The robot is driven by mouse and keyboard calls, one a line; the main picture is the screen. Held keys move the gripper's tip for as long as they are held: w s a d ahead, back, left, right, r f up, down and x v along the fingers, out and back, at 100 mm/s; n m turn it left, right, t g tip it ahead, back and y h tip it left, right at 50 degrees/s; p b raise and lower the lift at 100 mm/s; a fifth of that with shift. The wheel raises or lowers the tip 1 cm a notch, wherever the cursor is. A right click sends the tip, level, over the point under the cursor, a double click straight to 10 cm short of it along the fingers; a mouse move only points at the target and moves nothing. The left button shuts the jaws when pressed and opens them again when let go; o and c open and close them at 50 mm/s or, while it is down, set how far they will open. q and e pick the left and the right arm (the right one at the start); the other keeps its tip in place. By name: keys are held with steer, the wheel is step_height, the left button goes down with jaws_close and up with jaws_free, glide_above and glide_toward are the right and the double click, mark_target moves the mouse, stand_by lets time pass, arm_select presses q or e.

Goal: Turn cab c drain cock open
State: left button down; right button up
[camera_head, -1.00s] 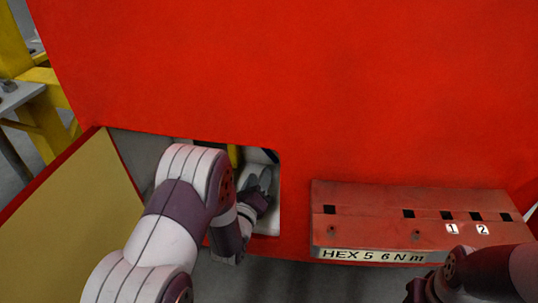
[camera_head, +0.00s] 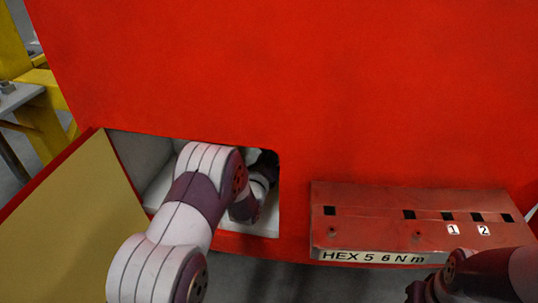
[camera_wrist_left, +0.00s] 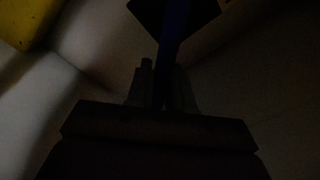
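My left arm reaches into the square opening in the red cab front, and its gripper is hidden there behind my wrist in the head view. In the left wrist view my left gripper (camera_wrist_left: 162,88) is a dark shape with a finger on each side of a dark blue bar (camera_wrist_left: 172,45). The bar runs up to a dark block (camera_wrist_left: 200,12); it may be the drain cock's handle. It is too dark to tell whether the fingers touch the bar. My right arm's dark end (camera_head: 420,290) is at the bottom right; its fingers cannot be made out.
The open yellow-faced door (camera_head: 75,220) hangs left of the opening. A red box marked "HEX 5 6 Nm" (camera_head: 420,228) juts out at the right, near my right arm. A yellow part (camera_wrist_left: 25,20) shows inside the compartment. Pale compartment walls lie close around my left gripper.

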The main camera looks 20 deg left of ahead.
arm_select(q)
steer(key=shift+d, duration=0.1)
steer(key=shift+d+r+n, duration=0.4)
steer(key=shift+n, duration=0.7)
steer(key=n, duration=0.1)
steer(key=r+n, duration=0.1)
steer(key=shift+d+r+n, duration=0.1)
steer(key=shift+d+n, duration=0.2)
steer(key=shift+d, duration=0.05)
steer(key=shift+d+r+n, duration=0.15)
steer(key=shift+r+n, duration=0.5)
steer(key=shift+n, duration=0.65)
steer(key=shift+d+r+n, duration=0.1)
steer(key=shift+r+n, duration=0.55)
steer(key=shift+n, duration=0.65)
steer(key=c, duration=1.1)
jaws_free()
steer(key=shift+r, duration=0.1)
